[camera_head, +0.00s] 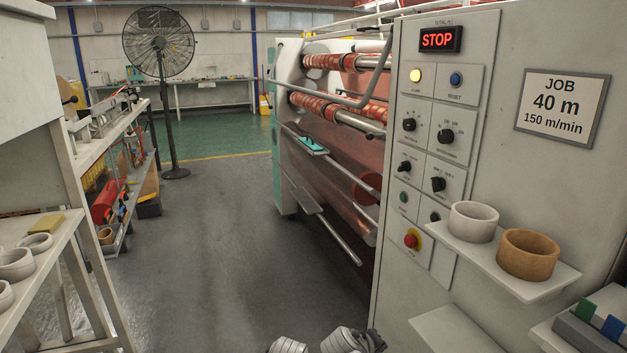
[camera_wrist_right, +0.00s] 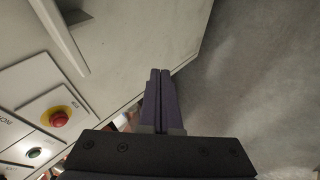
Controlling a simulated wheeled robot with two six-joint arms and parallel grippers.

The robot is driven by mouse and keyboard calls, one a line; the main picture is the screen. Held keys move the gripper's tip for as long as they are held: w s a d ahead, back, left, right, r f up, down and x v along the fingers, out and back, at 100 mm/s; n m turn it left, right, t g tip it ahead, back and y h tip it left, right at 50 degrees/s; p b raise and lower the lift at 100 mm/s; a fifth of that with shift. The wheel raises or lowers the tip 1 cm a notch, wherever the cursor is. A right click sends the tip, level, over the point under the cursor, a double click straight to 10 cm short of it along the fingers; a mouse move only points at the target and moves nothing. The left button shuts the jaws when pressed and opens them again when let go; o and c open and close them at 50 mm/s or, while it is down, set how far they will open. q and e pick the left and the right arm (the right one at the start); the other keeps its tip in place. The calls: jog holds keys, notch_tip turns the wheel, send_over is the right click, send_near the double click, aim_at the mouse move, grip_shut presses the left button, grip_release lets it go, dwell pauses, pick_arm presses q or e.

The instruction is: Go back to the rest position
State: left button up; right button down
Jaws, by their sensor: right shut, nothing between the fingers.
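My right gripper (camera_wrist_right: 160,75) is shut and empty in the right wrist view, its two dark fingers pressed together. It points over the grey floor beside the lower edge of the machine's control panel, touching nothing that I can see. Grey rounded parts of my arm show at the bottom of the head view, low in front of the panel. My left gripper is not in view. The control panel (camera_head: 384,250) stands at the right, with a lit red STOP display (camera_head: 440,39) and a red emergency button (camera_head: 411,240), which also shows in the right wrist view (camera_wrist_right: 59,118).
A shelf (camera_head: 541,288) juts from the panel, holding a white ring (camera_head: 474,221) and a brown ring (camera_head: 528,254). A bench (camera_head: 48,262) with rings stands at the left. A fan (camera_head: 159,42) stands further back. The middle floor (camera_head: 215,240) is clear.

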jog(key=s+a+f+m+g+y, duration=0.1)
jog(key=s+a+f+g+y, duration=0.5)
jog(key=s+a, duration=0.65)
notch_tip(320, 180, up, 28)
jog(key=s+d+g+p, duration=0.1)
jog(key=p, duration=2.7)
jog(key=shift+s+d+h+p, duration=0.15)
jog(key=shift+s+h+p, duration=0.15)
jog(key=shift+s+p, duration=0.05)
